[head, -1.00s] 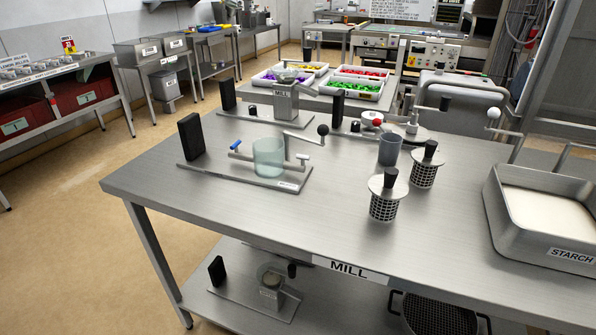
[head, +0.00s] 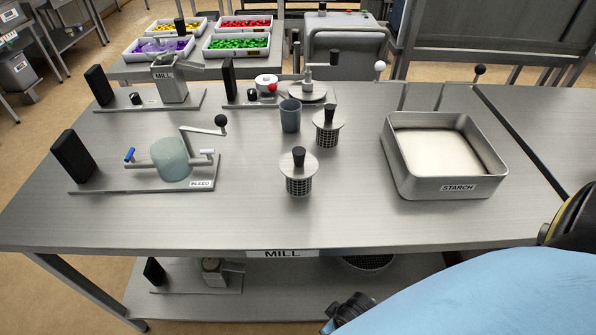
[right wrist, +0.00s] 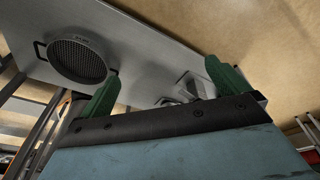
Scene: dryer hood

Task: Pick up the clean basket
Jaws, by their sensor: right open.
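Two small mesh baskets with flat round lids and black knobs stand upright on the steel table. The nearer basket (head: 299,184) is at the middle, and the farther basket (head: 327,137) is just behind it to the right. I cannot tell which is the clean one. My right gripper (right wrist: 162,68) shows its two green fingers spread apart with nothing between them, near the lower shelf. My blue right arm fills the lower right of the head view. My left gripper is not in view.
A grey cup (head: 290,115) stands close to the baskets. A starch tray (head: 460,187) is at right, a bleed stand (head: 140,184) at left, and a mill (head: 172,88) behind. A round sieve (right wrist: 78,60) sits on the lower shelf. Table front before the baskets is clear.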

